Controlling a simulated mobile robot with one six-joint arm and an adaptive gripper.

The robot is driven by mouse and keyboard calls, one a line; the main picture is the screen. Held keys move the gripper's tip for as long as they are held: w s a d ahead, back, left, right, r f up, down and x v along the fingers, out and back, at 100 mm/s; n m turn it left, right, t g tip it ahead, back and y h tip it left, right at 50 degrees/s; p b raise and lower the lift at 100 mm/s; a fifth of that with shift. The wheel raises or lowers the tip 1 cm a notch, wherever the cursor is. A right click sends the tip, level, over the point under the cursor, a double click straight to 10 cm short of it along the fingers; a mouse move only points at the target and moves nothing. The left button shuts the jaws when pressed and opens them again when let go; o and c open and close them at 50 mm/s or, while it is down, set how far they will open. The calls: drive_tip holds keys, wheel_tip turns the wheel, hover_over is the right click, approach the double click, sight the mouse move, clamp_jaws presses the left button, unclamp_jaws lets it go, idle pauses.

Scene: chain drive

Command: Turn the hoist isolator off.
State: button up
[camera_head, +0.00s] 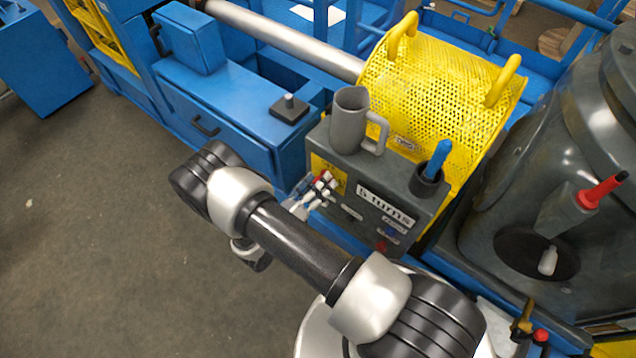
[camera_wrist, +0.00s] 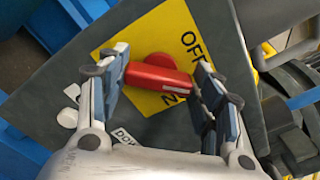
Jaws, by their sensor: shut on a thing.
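The hoist isolator is a red handle (camera_wrist: 160,78) on a yellow plate (camera_wrist: 150,35) marked OFF, on the face of a dark grey control box (camera_head: 345,205). In the wrist view the handle lies across the picture between my two fingers, and a round red part shows behind it. My gripper (camera_wrist: 160,72) is shut on the handle, one finger at each end. In the head view my gripper (camera_head: 313,191) is at the box's left front, over the yellow plate (camera_head: 322,166), and mostly hides the handle. The other plate markings are partly covered.
A grey mug (camera_head: 349,122) and a black cup (camera_head: 427,183) with a blue-handled tool stand on the box. A perforated yellow guard (camera_head: 440,90) stands behind, and a large grey housing (camera_head: 600,140) at right. The floor at left is clear.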

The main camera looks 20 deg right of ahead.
drive_tip(key=shift+f+n, duration=0.15)
drive_tip(key=shift+n, duration=4.15)
drive_tip(key=o, duration=1.1)
drive_tip(key=shift+c, duration=0.2)
drive_tip(key=shift+a, duration=0.1)
drive_tip(key=v, duration=1.2)
